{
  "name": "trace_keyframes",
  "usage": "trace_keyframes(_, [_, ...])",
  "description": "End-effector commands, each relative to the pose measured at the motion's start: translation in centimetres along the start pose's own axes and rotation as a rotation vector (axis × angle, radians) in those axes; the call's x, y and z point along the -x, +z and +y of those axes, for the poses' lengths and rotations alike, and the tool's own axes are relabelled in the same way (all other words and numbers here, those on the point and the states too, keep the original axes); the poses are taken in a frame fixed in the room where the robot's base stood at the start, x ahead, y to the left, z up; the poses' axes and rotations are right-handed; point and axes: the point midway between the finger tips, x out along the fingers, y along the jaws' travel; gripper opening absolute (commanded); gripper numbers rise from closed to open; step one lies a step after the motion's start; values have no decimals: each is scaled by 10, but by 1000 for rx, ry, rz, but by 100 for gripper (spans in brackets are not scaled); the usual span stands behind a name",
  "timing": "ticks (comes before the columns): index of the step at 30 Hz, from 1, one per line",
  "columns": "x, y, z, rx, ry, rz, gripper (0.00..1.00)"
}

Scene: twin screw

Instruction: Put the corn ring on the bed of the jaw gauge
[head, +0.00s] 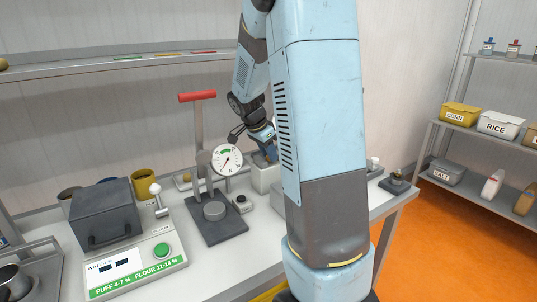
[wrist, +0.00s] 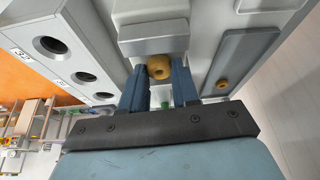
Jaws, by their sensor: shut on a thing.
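My gripper (wrist: 158,88) has its blue fingers closed around a small golden-brown ring, the corn ring (wrist: 159,68), in the wrist view. The ring is close to a pale grey block (wrist: 153,38); I cannot tell whether they touch. In the head view my gripper (head: 268,146) is above the bench, behind and right of the jaw gauge, and the held ring is hidden. The jaw gauge has a white dial (head: 227,159) on a dark base (head: 220,231). Its bed seems to be the round grey disc (head: 214,210), which looks bare.
Another golden ring (wrist: 222,83) lies on a grey tray (wrist: 240,58). A white block with round holes (wrist: 68,62) is at the left in the wrist view. A red-handled post (head: 197,97) rises behind the gauge. A grey-lidded machine (head: 105,212) stands left.

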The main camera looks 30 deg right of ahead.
Motion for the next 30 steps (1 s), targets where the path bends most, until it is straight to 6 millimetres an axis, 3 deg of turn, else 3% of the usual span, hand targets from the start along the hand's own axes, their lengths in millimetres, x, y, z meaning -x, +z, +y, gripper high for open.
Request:
trace_keyframes(27, [-21, 9, 2, 1, 8, -5, 15])
trace_keyframes(28, [-21, 9, 2, 0, 8, -5, 33])
trace_keyframes(30, [-21, 9, 2, 0, 8, -5, 40])
